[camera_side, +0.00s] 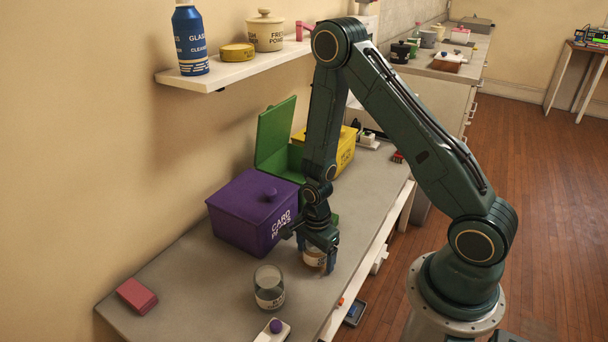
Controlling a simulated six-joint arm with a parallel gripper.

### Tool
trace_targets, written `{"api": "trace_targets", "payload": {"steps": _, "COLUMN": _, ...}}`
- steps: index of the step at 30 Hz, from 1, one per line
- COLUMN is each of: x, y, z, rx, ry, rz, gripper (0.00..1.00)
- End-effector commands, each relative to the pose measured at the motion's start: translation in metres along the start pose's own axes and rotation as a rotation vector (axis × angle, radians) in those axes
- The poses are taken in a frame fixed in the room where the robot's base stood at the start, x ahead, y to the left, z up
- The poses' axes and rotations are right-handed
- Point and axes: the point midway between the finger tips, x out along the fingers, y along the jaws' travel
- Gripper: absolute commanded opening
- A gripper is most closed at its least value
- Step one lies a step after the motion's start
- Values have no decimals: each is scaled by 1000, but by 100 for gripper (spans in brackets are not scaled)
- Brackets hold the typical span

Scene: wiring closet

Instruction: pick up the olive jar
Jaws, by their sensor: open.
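My gripper (318,260) points down over the worktop, open, with its fingers at a small jar (313,257) that has a pale label. The fingers partly hide this jar, and I cannot tell whether they touch it. A second jar (269,288), grey-green glass with a pale label, stands upright to the left and nearer the camera, apart from my gripper. Neither label can be read clearly, so I cannot tell for certain which is the olive jar.
A purple lidded box (248,215) stands close to the left of my gripper. Behind are a green open-lidded box (275,138) and a yellow box (341,152). A red block (136,296) and a purple-knobbed item (274,330) lie in front. A wall shelf (235,73) hangs above.

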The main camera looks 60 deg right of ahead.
Motion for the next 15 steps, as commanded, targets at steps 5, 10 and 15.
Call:
{"api": "trace_targets", "payload": {"steps": 5, "x": 0, "y": 0, "z": 0, "rx": 0, "ry": 0, "rz": 0, "gripper": 83}}
{"api": "trace_targets", "payload": {"steps": 10, "x": 0, "y": 0, "z": 0, "rx": 0, "ry": 0, "rz": 0, "gripper": 83}}
{"api": "trace_targets", "payload": {"steps": 15, "x": 0, "y": 0, "z": 0, "rx": 0, "ry": 0, "rz": 0, "gripper": 52}}
